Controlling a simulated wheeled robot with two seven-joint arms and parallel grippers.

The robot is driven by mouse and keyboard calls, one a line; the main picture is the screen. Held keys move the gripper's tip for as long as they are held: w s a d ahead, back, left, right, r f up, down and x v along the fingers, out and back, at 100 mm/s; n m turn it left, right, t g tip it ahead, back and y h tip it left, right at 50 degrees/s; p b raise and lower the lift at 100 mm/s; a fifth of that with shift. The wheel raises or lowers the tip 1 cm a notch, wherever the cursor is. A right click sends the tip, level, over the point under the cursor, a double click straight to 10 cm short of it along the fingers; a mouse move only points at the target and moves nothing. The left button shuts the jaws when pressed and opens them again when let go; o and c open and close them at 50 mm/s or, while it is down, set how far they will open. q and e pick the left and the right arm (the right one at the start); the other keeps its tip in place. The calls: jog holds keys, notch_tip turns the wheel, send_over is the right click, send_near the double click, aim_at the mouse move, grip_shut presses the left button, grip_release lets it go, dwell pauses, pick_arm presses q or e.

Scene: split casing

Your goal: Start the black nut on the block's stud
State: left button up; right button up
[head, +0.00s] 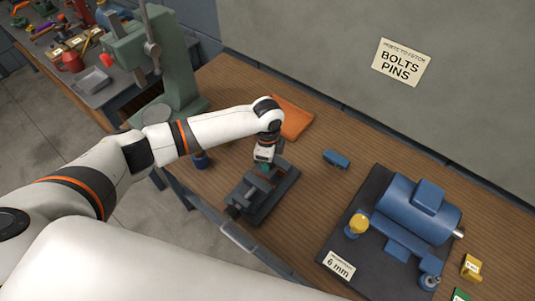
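My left gripper (265,161) points down over a dark vise (258,206) on the wooden bench. It covers the vise's far end, and its fingertips are too small and hidden to tell whether they are open or shut. A small teal-green patch shows just under the gripper; I cannot tell if it is part of the block. I cannot make out the black nut or the stud. My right gripper is not in view.
A blue motor (412,210) stands on a dark plate to the right, with a yellow-topped part (358,225) beside it. A small blue item (336,159) and an orange mat (292,118) lie behind the vise. A green press (165,65) stands at left.

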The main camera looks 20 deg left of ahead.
pick_arm(q)
jog(key=shift+m, duration=0.3)
jog(key=o, duration=1.1)
jog(key=shift+o, duration=0.2)
jog(key=shift+r, duration=2.55)
jog(key=shift+r, duration=0.35)
notch_tip(320, 180, up, 11)
jog(key=b, duration=0.4)
jog(key=shift+r, duration=0.15)
